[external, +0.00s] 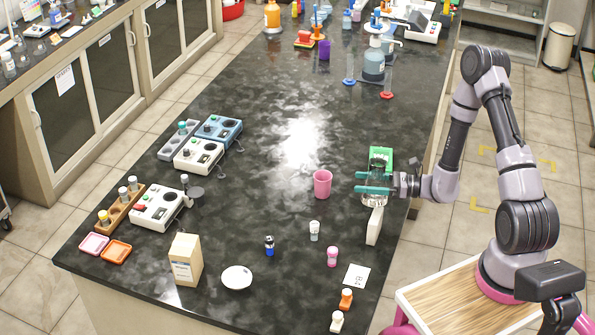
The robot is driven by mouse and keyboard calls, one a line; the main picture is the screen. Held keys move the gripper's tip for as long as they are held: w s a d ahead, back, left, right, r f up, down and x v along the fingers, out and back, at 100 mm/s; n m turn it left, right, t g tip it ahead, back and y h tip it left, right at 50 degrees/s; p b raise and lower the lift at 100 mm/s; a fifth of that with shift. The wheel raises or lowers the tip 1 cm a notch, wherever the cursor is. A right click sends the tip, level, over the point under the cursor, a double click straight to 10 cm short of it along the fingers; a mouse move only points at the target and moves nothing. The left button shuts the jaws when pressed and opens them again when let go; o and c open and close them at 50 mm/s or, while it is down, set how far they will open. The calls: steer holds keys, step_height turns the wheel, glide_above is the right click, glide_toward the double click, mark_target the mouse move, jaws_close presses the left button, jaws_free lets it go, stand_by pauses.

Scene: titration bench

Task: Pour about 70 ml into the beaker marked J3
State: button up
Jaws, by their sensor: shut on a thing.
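My gripper (362,182) has teal fingers and reaches in from the right over the bench's right edge. It is shut on a clear glass vessel (374,200), whose lower part shows below the fingers. Its contents and any marking are too small to read. A pink cup-shaped beaker (322,184) stands upright on the bench just left of the fingertips, apart from them. I cannot read a J3 mark on any vessel.
A green device (381,158) sits behind my gripper, and a white upright block (375,226) stands in front. Small bottles, including a white-grey one (314,231) and a pink one (332,257), stand nearer. The dark bench (270,200) is clear left of the pink beaker.

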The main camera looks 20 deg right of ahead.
steer(key=shift+s+f+n, duration=0.1)
steer(key=shift+f+n, duration=0.05)
steer(key=shift+n, duration=0.45)
steer(key=shift+a, duration=0.1)
stand_by(0.5)
